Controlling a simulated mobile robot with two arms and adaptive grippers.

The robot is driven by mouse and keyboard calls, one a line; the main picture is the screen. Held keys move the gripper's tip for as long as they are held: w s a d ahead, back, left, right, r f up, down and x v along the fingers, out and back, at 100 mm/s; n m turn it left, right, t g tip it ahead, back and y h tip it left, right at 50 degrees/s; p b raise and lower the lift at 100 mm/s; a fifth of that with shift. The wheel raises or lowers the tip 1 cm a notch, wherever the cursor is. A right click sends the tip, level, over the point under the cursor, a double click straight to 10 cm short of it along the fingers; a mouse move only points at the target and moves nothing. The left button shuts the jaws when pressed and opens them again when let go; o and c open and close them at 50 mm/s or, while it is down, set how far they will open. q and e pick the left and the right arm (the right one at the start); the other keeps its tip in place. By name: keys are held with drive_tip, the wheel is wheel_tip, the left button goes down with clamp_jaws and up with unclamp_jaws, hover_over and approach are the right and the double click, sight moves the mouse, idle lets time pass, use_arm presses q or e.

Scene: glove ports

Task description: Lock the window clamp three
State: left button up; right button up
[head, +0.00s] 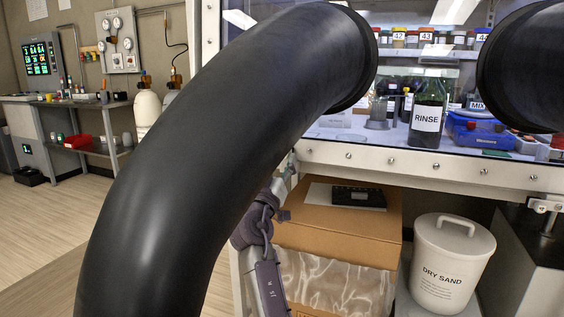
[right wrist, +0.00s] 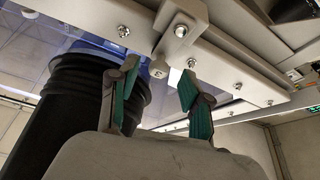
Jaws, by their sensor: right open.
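In the right wrist view, a pale clamp (right wrist: 181,30) with a bolt is fixed on the window frame (right wrist: 230,82). Its lower end hangs in front of the frame edge. My right gripper (right wrist: 157,74) is open below it, its green-padded fingers to either side of the clamp's lower end. I cannot tell whether they touch it. In the head view, a clamp (head: 291,166) sits at the frame's lower left, partly hidden by the black sleeve. Another clamp (head: 545,205) is at the lower right. No number is readable on any clamp. My left gripper is not seen.
A large black sleeve (head: 190,150) fills the left foreground; another sleeve (head: 525,65) is at upper right. Below the window are a cardboard box (head: 335,222) and a white DRY SAND bin (head: 440,280). A RINSE bottle (head: 427,118) stands behind the window.

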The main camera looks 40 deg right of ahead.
drive_tip(key=v, duration=1.1)
drive_tip(key=shift+f, duration=0.1)
